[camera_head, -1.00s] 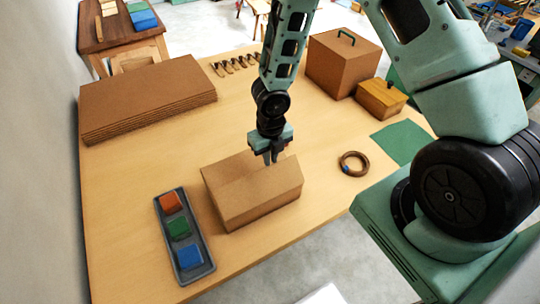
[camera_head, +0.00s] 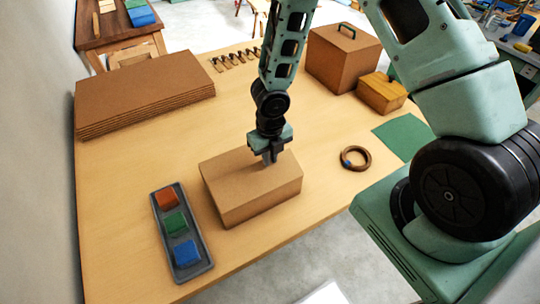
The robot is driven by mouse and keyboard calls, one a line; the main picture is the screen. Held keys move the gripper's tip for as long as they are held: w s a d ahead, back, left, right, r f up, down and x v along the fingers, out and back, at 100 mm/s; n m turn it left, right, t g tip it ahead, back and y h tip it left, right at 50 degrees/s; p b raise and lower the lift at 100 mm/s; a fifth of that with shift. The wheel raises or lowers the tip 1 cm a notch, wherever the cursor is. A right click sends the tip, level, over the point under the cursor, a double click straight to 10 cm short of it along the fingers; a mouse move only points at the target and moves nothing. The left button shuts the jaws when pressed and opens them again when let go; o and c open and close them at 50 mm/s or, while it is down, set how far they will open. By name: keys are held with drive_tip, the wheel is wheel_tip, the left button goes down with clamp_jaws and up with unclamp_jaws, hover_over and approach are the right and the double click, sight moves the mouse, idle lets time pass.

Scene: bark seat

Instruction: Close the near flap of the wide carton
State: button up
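The wide carton (camera_head: 243,196) is a plain brown cardboard box near the table's front edge. Its top now looks flat, with the near flap (camera_head: 262,184) lying level with the rest of the lid. My gripper (camera_head: 268,161) points down over the far right part of the carton's top. Its fingertips look close together, with nothing visible between them. They are at or just above the cardboard; I cannot tell whether they touch it.
A grey tray (camera_head: 206,268) with red, green and blue blocks lies left of the carton. A brown ring (camera_head: 364,164) and green mat (camera_head: 403,138) lie right. Stacked cardboard (camera_head: 145,92), a large box (camera_head: 343,60) and a small wooden box (camera_head: 381,94) stand farther back.

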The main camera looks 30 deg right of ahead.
drive_tip(key=shift+f+b, duration=1.55)
drive_tip(key=shift+f, duration=0.3)
wheel_tip(320, 180, up, 10)
drive_tip(key=p, duration=1)
